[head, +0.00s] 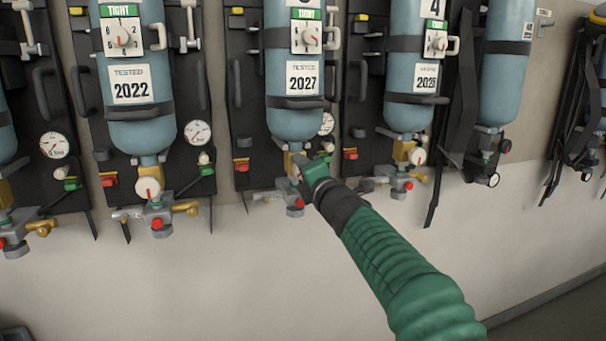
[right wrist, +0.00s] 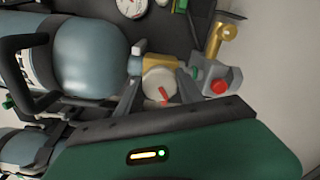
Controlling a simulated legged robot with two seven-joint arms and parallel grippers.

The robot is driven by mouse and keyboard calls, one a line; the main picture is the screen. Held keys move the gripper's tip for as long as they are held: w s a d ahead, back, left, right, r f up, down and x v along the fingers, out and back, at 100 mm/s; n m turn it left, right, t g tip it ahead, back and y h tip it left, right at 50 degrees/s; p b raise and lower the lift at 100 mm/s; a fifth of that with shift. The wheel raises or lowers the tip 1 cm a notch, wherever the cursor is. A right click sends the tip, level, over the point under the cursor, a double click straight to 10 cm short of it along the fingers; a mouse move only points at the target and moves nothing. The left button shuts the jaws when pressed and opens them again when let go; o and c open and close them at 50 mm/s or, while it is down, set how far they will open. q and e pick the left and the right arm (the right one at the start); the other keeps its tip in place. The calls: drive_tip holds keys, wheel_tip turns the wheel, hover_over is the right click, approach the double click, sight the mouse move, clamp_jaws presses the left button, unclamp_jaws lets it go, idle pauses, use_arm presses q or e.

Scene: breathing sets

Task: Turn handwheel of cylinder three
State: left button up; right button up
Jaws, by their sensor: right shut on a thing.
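Cylinder three (head: 292,75) is the blue-grey middle cylinder with a "TESTED 2027" label; its number is mostly cut off at the top edge. Its handwheel (right wrist: 160,84) is a white round knob with a red mark, seen in the right wrist view beside the brass neck (right wrist: 138,66). My right gripper (head: 298,172) reaches up from the lower right to the valve below this cylinder. In the right wrist view its two grey fingers (right wrist: 158,92) are closed on the sides of the handwheel. In the head view the gripper hides the handwheel. My left gripper is not in view.
Neighbouring sets stand close on both sides, with the 2022 cylinder (head: 137,80) left and cylinder four (head: 408,65) right. A red button (right wrist: 218,86) sits near the fingers. The wall below (head: 240,280) is clear.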

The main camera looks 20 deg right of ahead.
drive_tip(key=n, duration=0.2)
drive_tip(key=f+n+b, duration=0.1)
drive_tip(key=n, duration=0.2)
drive_tip(key=shift+w+n, duration=0.1)
drive_tip(key=shift+n, duration=0.2)
drive_tip(key=n+b, duration=0.1)
drive_tip(key=n, duration=0.3)
drive_tip(key=shift+n, duration=0.4)
drive_tip(key=shift+r, duration=0.1)
drive_tip(key=o, duration=1.4)
drive_tip(key=shift+r, duration=0.1)
drive_tip(key=shift+d, duration=0.1)
drive_tip(key=shift+r, duration=0.15)
